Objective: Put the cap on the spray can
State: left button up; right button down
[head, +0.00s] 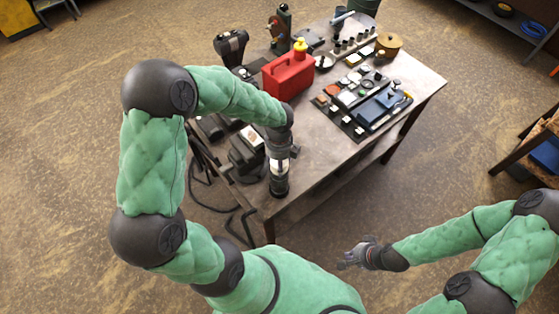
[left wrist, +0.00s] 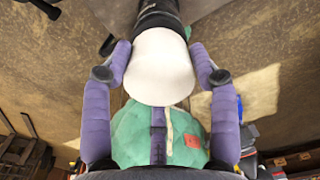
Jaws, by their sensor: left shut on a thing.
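The dark spray can (head: 279,187) stands upright at the near corner of the workbench in the head view. In the left wrist view its black body (left wrist: 160,14) shows beyond the white cap (left wrist: 163,68). My left gripper (head: 279,158) is above the can, pointing down. In the left wrist view its purple fingers (left wrist: 160,62) are on both sides of the cap, shut on it. The cap lines up with the can's top and overlaps it in view; I cannot tell whether it is seated. My right gripper (head: 352,256) hangs empty off the bench's near side, its opening unclear.
The workbench (head: 312,168) is bare right of the can. A red jug (head: 288,76), a grey vise-like tool (head: 246,155) and a tray of small parts (head: 352,125) stand farther back. Black hoses (head: 234,222) hang at the bench's left side.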

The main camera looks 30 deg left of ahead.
pick_arm(q)
jog(key=shift+r+p, duration=0.8)
jog(key=shift+r, duration=0.05)
dwell(1.1)
jog(key=shift+r+p, duration=0.3)
jog(key=shift+r, duration=0.05)
jog(key=shift+r+p, duration=0.2)
jog(key=shift+p, duration=0.1)
dwell(0.5)
dwell(0.3)
jog(key=o, duration=0.5)
notch_tip(320, 180, up, 11)
jog(key=p, duration=0.7)
dwell(0.7)
